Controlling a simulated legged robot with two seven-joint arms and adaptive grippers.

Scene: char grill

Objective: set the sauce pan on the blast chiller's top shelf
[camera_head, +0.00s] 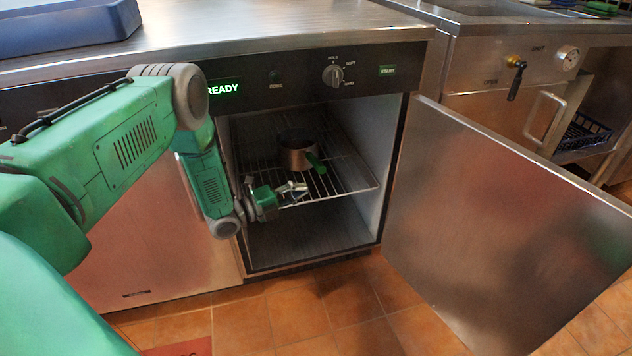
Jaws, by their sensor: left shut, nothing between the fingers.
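The sauce pan (296,152), small and metallic with a green handle (316,163), stands upright on the wire top shelf (349,176) inside the open blast chiller (375,130). Its handle points toward the front right. My left gripper (302,188) is shut and empty at the front of the shelf, just in front of and below the pan. It looks apart from the pan, though the exact gap is hard to tell. My right gripper is not in view.
The chiller door (500,220) hangs wide open to the right. The control panel (300,77) reads READY above the opening. A blue tray (65,25) lies on the counter at the upper left. The chiller floor (310,235) below the shelf is bare.

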